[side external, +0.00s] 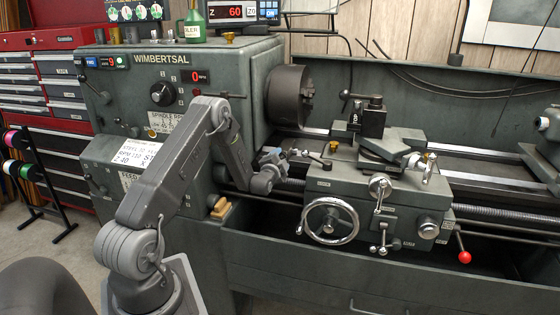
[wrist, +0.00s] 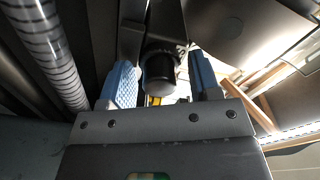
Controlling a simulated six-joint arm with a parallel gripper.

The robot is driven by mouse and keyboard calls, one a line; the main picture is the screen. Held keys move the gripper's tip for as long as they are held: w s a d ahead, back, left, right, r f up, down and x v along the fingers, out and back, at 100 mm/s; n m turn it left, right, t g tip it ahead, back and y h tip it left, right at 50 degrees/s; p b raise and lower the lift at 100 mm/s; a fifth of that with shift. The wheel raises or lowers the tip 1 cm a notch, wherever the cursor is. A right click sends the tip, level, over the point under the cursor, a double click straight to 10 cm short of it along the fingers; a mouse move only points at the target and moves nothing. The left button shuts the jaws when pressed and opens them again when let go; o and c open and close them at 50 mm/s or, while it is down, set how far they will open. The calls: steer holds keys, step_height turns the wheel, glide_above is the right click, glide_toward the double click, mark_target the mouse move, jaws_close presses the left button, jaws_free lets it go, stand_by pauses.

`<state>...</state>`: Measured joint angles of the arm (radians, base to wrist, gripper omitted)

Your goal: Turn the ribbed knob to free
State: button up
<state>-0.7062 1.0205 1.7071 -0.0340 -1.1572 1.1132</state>
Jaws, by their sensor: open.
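A dark cylindrical knob (wrist: 158,72) with a paler end face sits between my two blue finger pads in the wrist view; I take it as the ribbed knob, though ribs are not clear. My gripper (wrist: 162,80) is open, one pad on each side of it, and I cannot tell whether either pad touches it. In the side view my gripper (side external: 298,155) is at the left end of the lathe carriage (side external: 345,193), pointing right. The knob cannot be told apart there among small dark parts and levers at the fingertips.
A thick, threaded-looking rod (wrist: 45,45) runs along the left of the wrist view. In the side view, the chuck (side external: 288,95) is above my gripper, the tool post (side external: 372,118) is to its right, and a chrome handwheel (side external: 331,221) is below.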

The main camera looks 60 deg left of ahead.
steer(key=shift+w, duration=0.1)
steer(key=shift+c, duration=0.4)
steer(key=c, duration=0.7)
steer(key=shift+n, duration=0.4)
steer(key=n, duration=0.3)
steer(key=shift+n, duration=0.4)
steer(key=n, duration=0.4)
steer(key=shift+n+y, duration=0.3)
steer(key=n, duration=0.4)
steer(key=shift+n, duration=0.4)
steer(key=n, duration=0.4)
steer(key=shift+y, duration=0.3)
steer(key=shift+n, duration=0.4)
